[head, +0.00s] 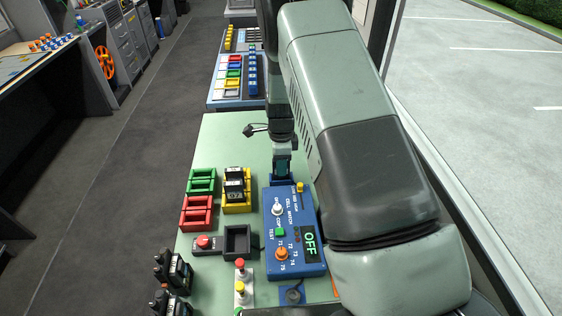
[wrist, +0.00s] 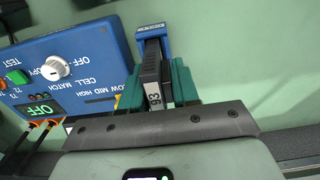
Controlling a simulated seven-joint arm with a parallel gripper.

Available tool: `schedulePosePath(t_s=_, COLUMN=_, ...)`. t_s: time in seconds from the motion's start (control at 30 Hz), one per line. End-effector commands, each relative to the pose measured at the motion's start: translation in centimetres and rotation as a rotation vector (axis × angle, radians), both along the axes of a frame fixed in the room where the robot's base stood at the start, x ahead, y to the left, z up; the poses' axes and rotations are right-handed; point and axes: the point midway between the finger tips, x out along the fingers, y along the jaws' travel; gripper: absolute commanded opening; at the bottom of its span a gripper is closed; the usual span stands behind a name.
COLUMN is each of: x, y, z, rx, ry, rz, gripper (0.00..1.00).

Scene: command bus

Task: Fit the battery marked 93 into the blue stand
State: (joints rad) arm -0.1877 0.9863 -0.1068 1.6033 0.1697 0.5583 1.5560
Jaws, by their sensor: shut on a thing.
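The battery marked 93 (wrist: 152,72) is a dark, narrow block with a white number label, seen in the wrist view. My gripper (wrist: 157,78) is shut on it, with a teal finger on each side. The blue stand (wrist: 152,29), with a small white label, is at the battery's far end. The battery overlaps the stand in this view, and I cannot tell whether it is seated in it. In the head view my gripper (head: 283,167) is low at the far edge of the blue panel, and the battery and stand are not clearly visible there.
The blue test panel (head: 291,245) reads OFF and lies close beside the gripper. Green (head: 201,181), red (head: 196,212) and yellow (head: 237,205) stands are to the left; the yellow one holds dark batteries. A black tray (head: 237,242) and red button box (head: 206,244) sit nearer.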

Motion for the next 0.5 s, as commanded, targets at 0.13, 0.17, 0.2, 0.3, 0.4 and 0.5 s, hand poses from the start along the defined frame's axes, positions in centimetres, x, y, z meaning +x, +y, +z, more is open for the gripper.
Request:
schedulePosePath(t_s=0.13, x=-0.01, y=0.0, z=-0.37, rx=0.0, ry=0.0, rz=0.0, gripper=0.0)
schedulePosePath(t_s=0.17, x=-0.01, y=0.0, z=-0.41, rx=0.0, ry=0.0, rz=0.0, gripper=0.0)
schedulePosePath(t_s=0.2, x=-0.01, y=0.0, z=-0.45, rx=0.0, ry=0.0, rz=0.0, gripper=0.0)
schedulePosePath(t_s=0.3, x=-0.01, y=0.0, z=-0.43, rx=0.0, ry=0.0, rz=0.0, gripper=0.0)
schedulePosePath(t_s=0.4, x=-0.01, y=-0.01, z=-0.45, rx=0.0, ry=0.0, rz=0.0, gripper=0.0)
schedulePosePath(t_s=0.5, x=-0.02, y=-0.01, z=-0.46, rx=0.0, ry=0.001, rz=0.0, gripper=0.46)
